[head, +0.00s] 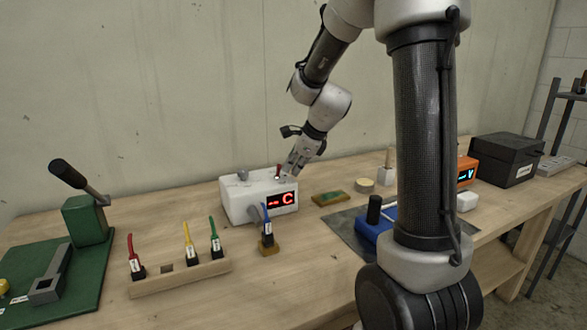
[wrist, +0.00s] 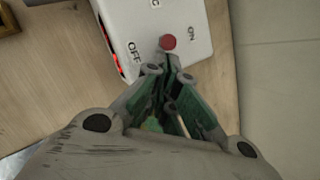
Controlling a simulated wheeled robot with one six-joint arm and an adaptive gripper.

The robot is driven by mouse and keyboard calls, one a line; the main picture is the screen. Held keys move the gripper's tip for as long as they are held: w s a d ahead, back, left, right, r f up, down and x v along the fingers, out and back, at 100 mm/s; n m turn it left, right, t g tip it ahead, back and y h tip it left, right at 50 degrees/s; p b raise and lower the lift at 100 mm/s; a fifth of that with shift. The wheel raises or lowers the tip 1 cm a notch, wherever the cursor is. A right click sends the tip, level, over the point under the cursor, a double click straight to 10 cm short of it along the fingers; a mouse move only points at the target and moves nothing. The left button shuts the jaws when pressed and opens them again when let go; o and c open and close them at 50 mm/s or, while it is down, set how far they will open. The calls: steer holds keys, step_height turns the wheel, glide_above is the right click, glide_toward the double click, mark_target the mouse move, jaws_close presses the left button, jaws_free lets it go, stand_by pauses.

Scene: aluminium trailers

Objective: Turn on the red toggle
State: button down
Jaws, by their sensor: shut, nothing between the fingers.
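The white box (head: 245,200) stands on the bench with a red display on its front. Its red toggle (head: 278,169) rises from the top. In the wrist view the round red toggle cap (wrist: 168,42) shows between the printed words OFF and ON, just beyond my fingertips. My gripper (head: 288,174) is at the right end of the box top, close beside the toggle. In the wrist view its green-padded fingers (wrist: 169,66) meet at the tips, empty. I cannot tell whether the tips touch the toggle or which way its lever leans.
A wooden rack (head: 182,279) with coloured plugs and a blue plug on a small block (head: 268,247) stand in front. A green press (head: 86,218) is at left. A blue device (head: 375,232) and a dark box (head: 507,158) are to the right. The wall is behind.

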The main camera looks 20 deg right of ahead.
steer(key=shift+w+r+g, duration=0.4)
steer(key=shift+w+g, duration=0.05)
steer(key=shift+g, duration=0.55)
steer(key=shift+w+r+g, duration=0.15)
steer(key=shift+w+g, duration=0.25)
steer(key=shift+g, duration=0.2)
steer(key=shift+w+r+m+g, duration=0.2)
steer(key=shift+w+g, duration=0.4)
steer(key=shift+g, duration=0.6)
steer(key=shift+w+r+m+g, duration=0.1)
steer(key=shift+w+m+g, duration=0.35)
steer(key=shift+g, duration=0.75)
steer(key=shift+w, duration=0.1)
steer(key=shift+r+n, duration=0.15)
steer(key=shift+n, duration=0.1)
steer(key=shift+r, duration=0.7)
